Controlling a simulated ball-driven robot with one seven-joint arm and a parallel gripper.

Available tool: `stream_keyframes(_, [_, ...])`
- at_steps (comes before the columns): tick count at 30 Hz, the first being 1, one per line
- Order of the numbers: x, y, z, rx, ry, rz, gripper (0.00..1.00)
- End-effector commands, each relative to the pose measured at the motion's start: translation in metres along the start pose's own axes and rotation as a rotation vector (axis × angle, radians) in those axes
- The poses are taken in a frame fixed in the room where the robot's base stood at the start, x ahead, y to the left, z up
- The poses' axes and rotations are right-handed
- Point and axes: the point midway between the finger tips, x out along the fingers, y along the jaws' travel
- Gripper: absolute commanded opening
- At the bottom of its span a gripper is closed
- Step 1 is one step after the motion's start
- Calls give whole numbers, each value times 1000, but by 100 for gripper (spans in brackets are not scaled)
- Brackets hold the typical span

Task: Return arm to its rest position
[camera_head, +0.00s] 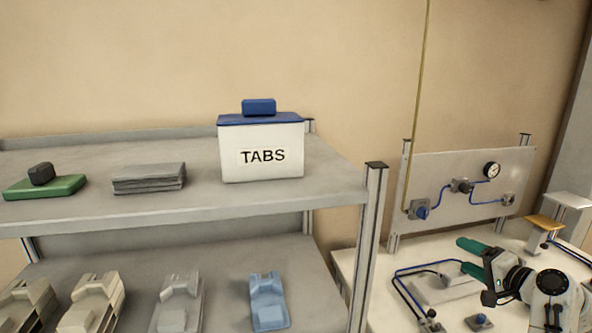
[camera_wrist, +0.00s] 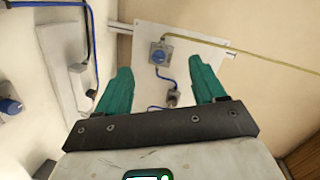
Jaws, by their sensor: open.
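My gripper (camera_head: 467,257) is at the lower right in the head view, over the white bench right of the shelf. Its two green fingers point left, spread apart. In the wrist view my gripper (camera_wrist: 160,85) shows both green fingers wide apart with nothing between them. A pale panel (camera_wrist: 195,50) with a blue-knobbed fitting stands beyond the fingers. My arm is folded at the right edge of the head view, and most of it is out of frame.
A grey shelf (camera_head: 340,190) holds a white TABS box (camera_head: 262,160) with a blue lid, a green block (camera_head: 60,188) and grey sheets (camera_head: 148,178). Several moulded parts lie below. A gauge panel (camera_head: 450,165) and blue-tubed fittings crowd the bench (camera_head: 385,318) near my gripper.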

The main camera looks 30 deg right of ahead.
Motion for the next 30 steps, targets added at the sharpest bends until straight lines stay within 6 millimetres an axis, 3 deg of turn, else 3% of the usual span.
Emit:
stream_keyframes(5, [8,16,67,-128,-111,98,69])
stream_keyframes(8, [8,29,119,-237,-202,169,69])
stream_keyframes(10, [3,39,165,-340,-285,226,69])
stream_keyframes(15, [-34,62,273,-635,-505,349,69])
stream_keyframes(18, [-65,71,320,-799,-618,397,69])
stream_keyframes(24, [-127,80,379,-1062,-789,449,69])
stream_keyframes(29, [-172,82,405,-1230,-893,467,69])
stream_keyframes(30, [-173,102,408,-1227,-907,488,69])
